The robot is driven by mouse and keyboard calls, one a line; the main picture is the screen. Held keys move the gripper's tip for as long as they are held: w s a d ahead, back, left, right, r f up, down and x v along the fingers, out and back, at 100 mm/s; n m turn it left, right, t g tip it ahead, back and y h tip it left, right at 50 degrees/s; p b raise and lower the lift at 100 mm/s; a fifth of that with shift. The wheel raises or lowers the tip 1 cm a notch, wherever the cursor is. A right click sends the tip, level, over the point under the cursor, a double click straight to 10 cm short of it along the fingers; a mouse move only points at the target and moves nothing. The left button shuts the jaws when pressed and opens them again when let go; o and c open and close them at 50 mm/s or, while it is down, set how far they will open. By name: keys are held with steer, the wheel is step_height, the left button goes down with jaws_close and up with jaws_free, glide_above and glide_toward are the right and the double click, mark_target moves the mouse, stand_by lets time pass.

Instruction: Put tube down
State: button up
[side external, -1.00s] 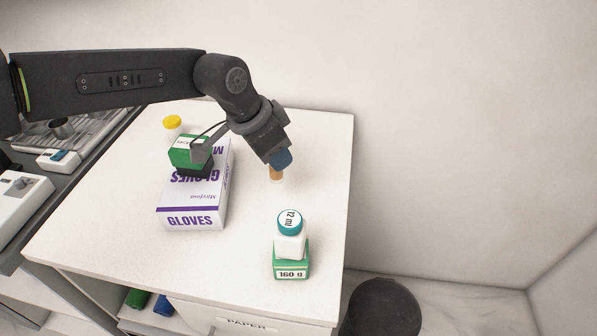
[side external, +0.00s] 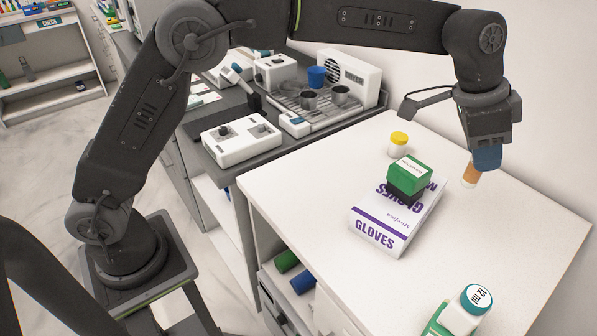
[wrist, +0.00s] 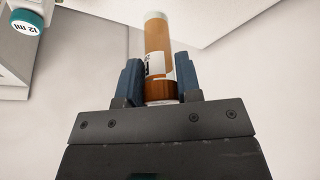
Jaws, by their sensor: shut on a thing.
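The tube (side external: 470,175) is an orange-brown cylinder with a whitish end and a white label. My gripper (side external: 486,157) is shut on it, with blue fingers pointing down over the white table (side external: 545,215), right of the gloves box. The tube's whitish end points down, close to the tabletop; I cannot tell whether it touches. In the wrist view the tube (wrist: 158,45) stands between the two blue fingers, its far end beyond their tips. The fingers partly hide its near end.
A gloves box (side external: 378,236) carries a green-and-black box (side external: 408,175). A yellow-capped jar (side external: 398,144) stands behind. A teal-capped bottle (side external: 477,299) stands by a green box (side external: 436,322) at the front. The right side of the table is bare.

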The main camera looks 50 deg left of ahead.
steer(key=s+a+r+n+t+y, duration=0.2)
steer(key=a+n, duration=0.7)
steer(key=a, duration=1.9)
steer(key=s+a+f+n+g+y, duration=0.15)
steer(key=s+a+n+y, duration=0.25)
steer(key=s+a+n, duration=0.8)
steer(key=shift+w+d+f+m, duration=0.7)
steer(key=shift+d+f, duration=0.25)
steer(key=shift+f, duration=1.8)
steer(key=shift+w+d+f+m, duration=0.55)
steer(key=shift+d+f+m, duration=0.3)
steer(key=shift+f, duration=1.95)
steer(key=shift+w+d+f+m, duration=0.65)
steer(key=shift+d+f, duration=0.4)
steer(key=shift+f, duration=1.7)
